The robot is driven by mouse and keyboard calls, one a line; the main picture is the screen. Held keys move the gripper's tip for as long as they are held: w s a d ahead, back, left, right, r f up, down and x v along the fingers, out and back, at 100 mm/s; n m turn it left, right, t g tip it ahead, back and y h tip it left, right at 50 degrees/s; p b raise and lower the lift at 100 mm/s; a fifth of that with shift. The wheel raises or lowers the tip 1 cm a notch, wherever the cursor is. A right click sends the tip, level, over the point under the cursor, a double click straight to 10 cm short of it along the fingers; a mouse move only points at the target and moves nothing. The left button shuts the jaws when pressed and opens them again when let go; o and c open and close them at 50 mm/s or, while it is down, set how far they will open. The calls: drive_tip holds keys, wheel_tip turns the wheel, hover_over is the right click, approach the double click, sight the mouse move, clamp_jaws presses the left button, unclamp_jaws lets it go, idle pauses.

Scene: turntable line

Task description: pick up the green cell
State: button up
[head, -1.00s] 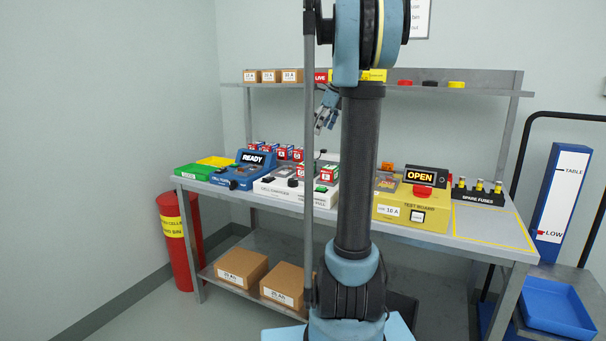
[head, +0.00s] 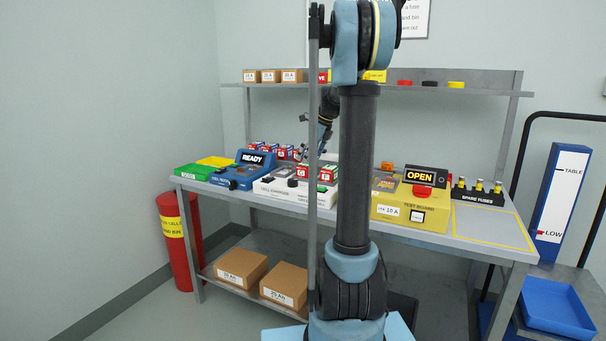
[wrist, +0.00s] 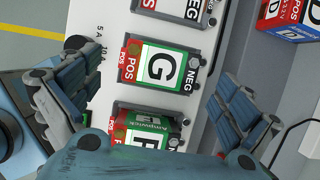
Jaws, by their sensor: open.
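In the wrist view, a cell (wrist: 162,68) marked G, with a green-edged white face and a red POS end, sits in a slot of the white charger (wrist: 100,70). Another green-faced cell (wrist: 150,122) is below it, partly hidden by my gripper body. A third (wrist: 172,8) is cut off at the top edge. My gripper (wrist: 142,54) is open and empty, with one finger on each side of the row. In the head view my gripper (head: 318,146) is low over the charger (head: 278,190), partly hidden behind my own arm.
A blue-and-red cell (wrist: 290,18) marked D stands right of the charger. The blue READY unit (head: 243,172) is left of the charger, the yellow test board (head: 412,208) right. Spare fuses (head: 478,192) stand further right. A yellow-outlined area (head: 492,228) is clear.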

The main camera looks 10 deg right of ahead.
drive_tip(key=shift+x, duration=2.3)
drive_tip(key=shift+w+d, duration=0.1)
drive_tip(key=shift+d, duration=0.1)
drive_tip(key=c, duration=1.6)
drive_tip(key=shift+r, duration=0.1)
